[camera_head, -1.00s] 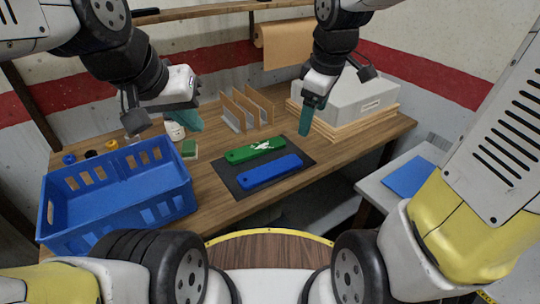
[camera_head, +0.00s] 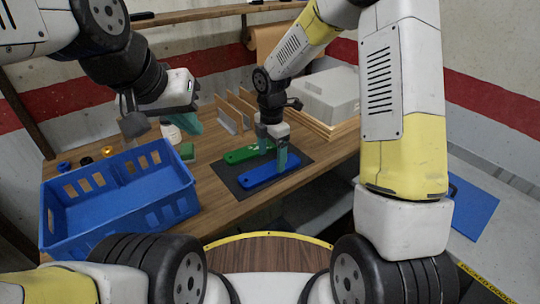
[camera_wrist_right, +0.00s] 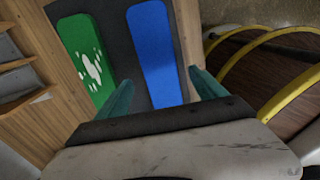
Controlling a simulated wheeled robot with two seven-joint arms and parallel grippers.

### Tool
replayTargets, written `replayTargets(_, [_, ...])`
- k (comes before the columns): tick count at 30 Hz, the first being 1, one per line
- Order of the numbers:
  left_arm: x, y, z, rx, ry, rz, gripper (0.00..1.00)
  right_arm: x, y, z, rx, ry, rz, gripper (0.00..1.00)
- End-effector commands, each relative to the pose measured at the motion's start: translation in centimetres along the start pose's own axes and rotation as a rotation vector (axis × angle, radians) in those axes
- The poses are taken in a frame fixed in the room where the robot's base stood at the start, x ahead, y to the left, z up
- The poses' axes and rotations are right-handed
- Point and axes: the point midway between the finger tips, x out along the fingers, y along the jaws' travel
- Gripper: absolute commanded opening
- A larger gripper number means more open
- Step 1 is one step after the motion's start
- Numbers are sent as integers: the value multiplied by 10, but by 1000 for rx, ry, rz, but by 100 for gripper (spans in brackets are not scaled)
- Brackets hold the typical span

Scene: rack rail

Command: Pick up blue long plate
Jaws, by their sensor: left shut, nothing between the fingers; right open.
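The blue long plate (camera_head: 262,175) lies flat on a dark mat (camera_head: 234,188) on the wooden table. The green plate (camera_head: 240,154) with white marks lies beside it, farther from me. My right gripper (camera_head: 272,158) is open just above the two plates in the head view. In the right wrist view the blue plate (camera_wrist_right: 153,55) runs between the open fingers (camera_wrist_right: 160,95), and the green plate (camera_wrist_right: 82,58) is left of them. I cannot tell the height left above the mat. My left gripper (camera_head: 194,126) is shut and empty, raised beyond the blue crate.
A blue crate (camera_head: 125,205) stands on the left of the table. Upright wooden dividers (camera_head: 232,110) and a grey box (camera_head: 328,93) on boards stand at the back. A white bottle (camera_head: 170,132) is near my left gripper. A blue sheet (camera_head: 470,210) lies on the right side surface.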

Motion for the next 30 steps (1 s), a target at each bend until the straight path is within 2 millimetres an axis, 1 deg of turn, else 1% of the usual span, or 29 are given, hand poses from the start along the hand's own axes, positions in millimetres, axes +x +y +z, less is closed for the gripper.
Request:
replayTargets(1, [0,0,0,0,0,0,0,9,-1,-3,-2,1,-4,80])
replayTargets(3, [0,0,0,0,0,0,0,20,-1,-6,-2,0,-5,80])
replayTargets(7, [0,0,0,0,0,0,0,35,-1,-5,0,0,-3,80])
replayTargets(10, [0,0,0,0,0,0,0,39,0,-4,1,0,-1,80])
replayTargets(15, [0,0,0,0,0,0,0,38,0,-4,2,0,0,80])
replayTargets(16, [0,0,0,0,0,0,0,38,0,-4,2,0,0,78])
replayTargets(20, [0,0,0,0,0,0,0,38,0,-4,2,0,0,52])
replayTargets(21, [0,0,0,0,0,0,0,38,0,-4,2,0,0,45])
replayTargets(23, [0,0,0,0,0,0,0,38,0,-4,2,0,0,33])
replayTargets(24, [0,0,0,0,0,0,0,38,0,-4,2,0,0,25])
replayTargets(26, [0,0,0,0,0,0,0,38,0,-4,2,0,0,13])
replayTargets(27, [0,0,0,0,0,0,0,38,0,-4,2,0,0,5])
replayTargets(28, [0,0,0,0,0,0,0,38,0,-4,2,0,0,0])
replayTargets(30, [0,0,0,0,0,0,0,38,0,-4,2,0,1,0])
